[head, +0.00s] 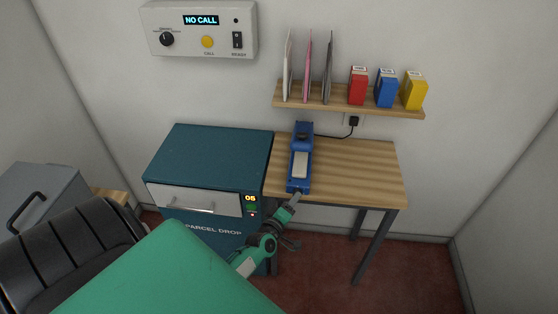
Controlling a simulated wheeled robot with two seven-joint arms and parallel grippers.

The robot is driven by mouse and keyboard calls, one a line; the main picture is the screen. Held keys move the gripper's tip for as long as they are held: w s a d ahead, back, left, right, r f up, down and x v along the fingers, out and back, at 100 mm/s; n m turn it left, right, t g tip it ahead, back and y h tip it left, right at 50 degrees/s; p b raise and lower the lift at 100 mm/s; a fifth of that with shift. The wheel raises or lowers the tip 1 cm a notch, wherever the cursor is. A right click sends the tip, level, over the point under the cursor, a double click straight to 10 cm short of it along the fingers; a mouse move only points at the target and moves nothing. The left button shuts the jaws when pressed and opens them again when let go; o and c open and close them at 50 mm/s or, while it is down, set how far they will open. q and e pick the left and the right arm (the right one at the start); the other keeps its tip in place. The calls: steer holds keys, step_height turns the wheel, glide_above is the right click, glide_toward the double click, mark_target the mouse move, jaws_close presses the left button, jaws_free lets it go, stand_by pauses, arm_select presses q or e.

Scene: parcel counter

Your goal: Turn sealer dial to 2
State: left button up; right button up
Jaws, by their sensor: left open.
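The blue sealer (303,140) stands at the left part of the wooden table (355,170), with a pale pad (300,165) along its top. My left gripper (297,196) is open at the sealer's front end, low beside the table's front edge. I cannot tell whether it touches the sealer. The sealer's dial and its setting cannot be made out; the gripper and the small scale hide the detail there. My right gripper is not in view.
The teal parcel drop box (215,150) stands just left of the table. A shelf (345,100) above holds envelopes and red, blue and yellow boxes. A wall panel (225,20) reads "NO CALL". The table's right half is clear.

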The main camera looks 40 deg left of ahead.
arm_select(q)
steer(key=s+d+r+b, duration=0.1)
steer(key=s+d+b, duration=0.1)
steer(key=s, duration=0.9)
steer(key=shift+s+r, duration=0.15)
